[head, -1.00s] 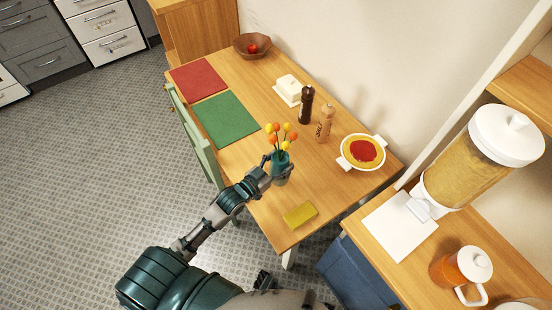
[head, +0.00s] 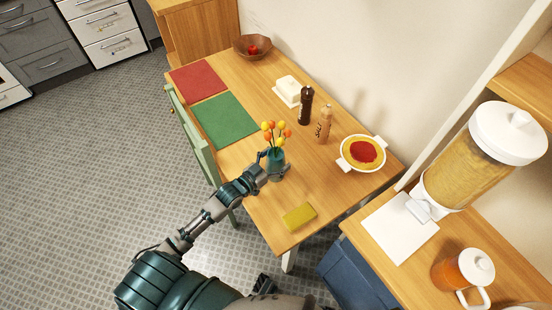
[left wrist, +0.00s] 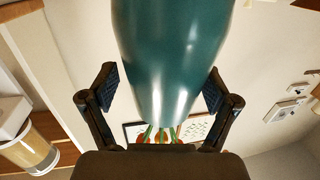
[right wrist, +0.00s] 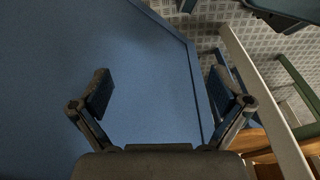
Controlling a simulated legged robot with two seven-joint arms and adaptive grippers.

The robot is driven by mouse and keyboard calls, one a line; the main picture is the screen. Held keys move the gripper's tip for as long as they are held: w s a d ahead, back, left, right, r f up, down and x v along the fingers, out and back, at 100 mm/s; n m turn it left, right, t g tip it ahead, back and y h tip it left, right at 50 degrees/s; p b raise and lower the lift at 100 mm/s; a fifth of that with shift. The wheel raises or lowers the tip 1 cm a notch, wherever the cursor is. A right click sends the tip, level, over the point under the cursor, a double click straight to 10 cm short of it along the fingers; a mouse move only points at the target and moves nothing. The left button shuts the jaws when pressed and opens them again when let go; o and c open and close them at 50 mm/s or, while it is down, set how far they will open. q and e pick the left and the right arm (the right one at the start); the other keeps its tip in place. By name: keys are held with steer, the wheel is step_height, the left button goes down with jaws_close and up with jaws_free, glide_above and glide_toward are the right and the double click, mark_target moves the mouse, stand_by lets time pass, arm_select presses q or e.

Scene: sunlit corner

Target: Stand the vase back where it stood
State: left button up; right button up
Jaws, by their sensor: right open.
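The teal vase (head: 277,164) with orange and yellow flowers (head: 274,132) is upright at the table's near-left part. My left gripper (head: 271,166) is around its body, shut on it. In the left wrist view the vase (left wrist: 172,50) fills the space between the fingers, its flowers at the bottom of the picture. Whether its base touches the table I cannot tell. My right gripper (right wrist: 158,85) is open and empty, in front of a blue surface (right wrist: 145,110).
On the wooden table (head: 245,195), a yellow sponge (head: 299,215) lies nearer. A salt mill (head: 324,124), a pepper mill (head: 305,106) and a pie dish (head: 362,153) stand farther right. A green mat (head: 224,119) lies behind. A chair (head: 190,130) borders the left edge.

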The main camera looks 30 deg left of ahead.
arm_select(q)
steer(key=shift+d+r, duration=0.1)
steer(key=shift+d, duration=0.1)
arm_select(e)
steer(key=shift+d+f, duration=0.1)
steer(key=shift+d, duration=0.05)
arm_select(q)
steer(key=shift+s+a, duration=0.25)
steer(key=shift+s, duration=0.15)
steer(key=p+v, duration=0.1)
steer(key=v, duration=1)
arm_select(e)
steer(key=shift+s+f, duration=0.3)
steer(key=shift+f, duration=0.25)
steer(key=shift+s+f, duration=0.25)
steer(key=shift+f, duration=0.3)
arm_select(q)
steer(key=shift+a, duration=0.2)
steer(key=shift+s, duration=0.1)
